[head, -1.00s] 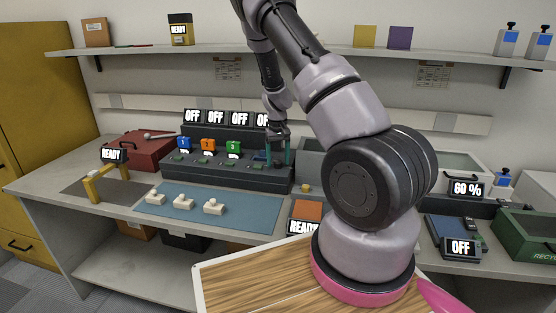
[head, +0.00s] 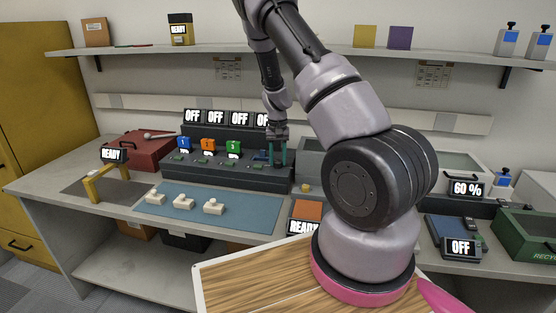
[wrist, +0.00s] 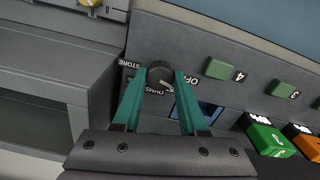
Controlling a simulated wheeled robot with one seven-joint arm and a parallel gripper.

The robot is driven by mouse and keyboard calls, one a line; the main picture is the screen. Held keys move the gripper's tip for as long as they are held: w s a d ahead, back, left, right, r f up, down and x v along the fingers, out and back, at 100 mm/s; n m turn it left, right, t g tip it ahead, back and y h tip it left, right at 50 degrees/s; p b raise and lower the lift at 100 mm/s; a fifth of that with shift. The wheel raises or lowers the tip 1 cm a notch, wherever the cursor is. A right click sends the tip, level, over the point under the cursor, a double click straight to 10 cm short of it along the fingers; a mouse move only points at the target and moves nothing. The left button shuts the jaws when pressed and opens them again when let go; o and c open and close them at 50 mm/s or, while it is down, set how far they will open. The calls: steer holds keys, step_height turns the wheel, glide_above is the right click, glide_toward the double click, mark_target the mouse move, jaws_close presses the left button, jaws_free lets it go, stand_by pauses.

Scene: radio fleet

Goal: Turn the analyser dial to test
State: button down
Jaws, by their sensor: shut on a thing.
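The analyser dial (wrist: 160,74) is a small round dark knob with a pale pointer line, on the sloping grey panel. In the wrist view it sits between the tips of the two teal fingers of my gripper (wrist: 156,84), which is shut on it. White lettering surrounds the dial; STORE reads at its upper left, and the other words are partly hidden by the fingers or too small to read. In the head view my gripper (head: 277,155) points down at the right end of the dark charger unit (head: 225,175); the dial is not clear there.
Several coloured radios, one of them green (wrist: 265,135), stand in the unit, with green buttons before them. OFF signs (head: 215,117) line its top. A blue mat (head: 240,213) with small white parts lies in front. A grey bin (head: 312,160) stands close on the right.

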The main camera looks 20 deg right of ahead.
mark_target(278, 161)
steer(key=m, duration=0.5)
steer(key=shift+m, duration=0.4)
stand_by(0.3)
steer(key=shift+c, duration=2.2)
jaws_free()
step_height(278, 161, up, 11)
steer(key=shift+f, duration=0.1)
